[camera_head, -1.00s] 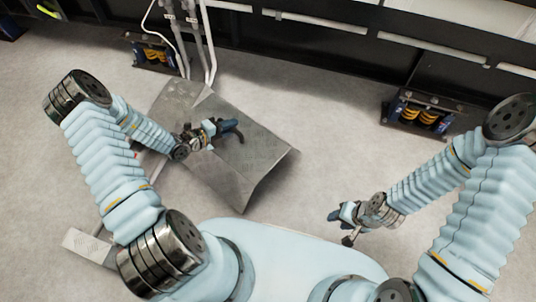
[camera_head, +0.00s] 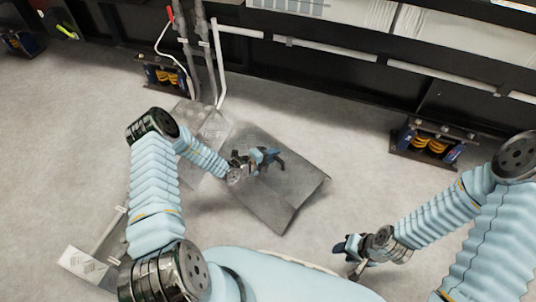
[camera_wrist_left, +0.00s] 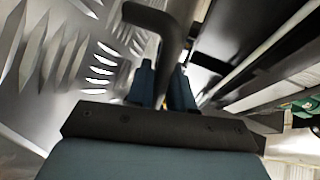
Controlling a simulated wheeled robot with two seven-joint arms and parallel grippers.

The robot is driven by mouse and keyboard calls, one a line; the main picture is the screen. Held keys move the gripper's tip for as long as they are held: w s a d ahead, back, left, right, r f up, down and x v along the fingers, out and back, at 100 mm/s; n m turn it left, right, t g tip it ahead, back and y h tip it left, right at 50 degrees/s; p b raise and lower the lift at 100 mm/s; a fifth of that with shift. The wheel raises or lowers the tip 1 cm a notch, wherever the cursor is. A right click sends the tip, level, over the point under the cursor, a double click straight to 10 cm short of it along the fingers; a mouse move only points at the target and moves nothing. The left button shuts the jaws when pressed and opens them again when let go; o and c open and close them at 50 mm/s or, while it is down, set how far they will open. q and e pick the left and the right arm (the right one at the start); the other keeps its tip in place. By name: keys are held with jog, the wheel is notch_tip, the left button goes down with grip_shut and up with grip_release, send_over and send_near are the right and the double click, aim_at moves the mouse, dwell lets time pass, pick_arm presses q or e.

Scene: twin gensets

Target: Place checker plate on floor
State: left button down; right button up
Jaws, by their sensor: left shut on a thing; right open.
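The checker plate (camera_head: 290,190) is a grey metal sheet with a bent right edge. It lies tilted in the middle of the head view, and I cannot tell whether it touches the floor. My left gripper (camera_head: 272,157) is over the plate, shut on its dark handle. In the left wrist view the fingers (camera_wrist_left: 162,85) close around the dark curved handle (camera_wrist_left: 160,22), with the raised tread pattern of the plate (camera_wrist_left: 75,50) at left. My right gripper (camera_head: 348,250) is open and empty, low at right, apart from the plate. The floor (camera_head: 70,150) is pale grey.
Pipes (camera_head: 205,60) come down behind the plate to a greyish, see-through-looking patch (camera_head: 205,125). Spring mounts stand at the back left (camera_head: 168,75) and right (camera_head: 428,143) under a dark frame. Floor is clear at left.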

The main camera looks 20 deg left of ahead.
aim_at(272, 166)
pick_arm(q)
jog(key=shift+w+d+f+b, duration=0.1)
jog(key=shift+f+b, duration=0.05)
jog(key=shift+f, duration=0.65)
jog(key=shift+w+d+f+b, duration=0.1)
jog(key=shift+f+b, duration=0.05)
jog(key=shift+f, duration=0.75)
jog(key=c, duration=1)
grip_release()
jog(key=shift+s, duration=0.15)
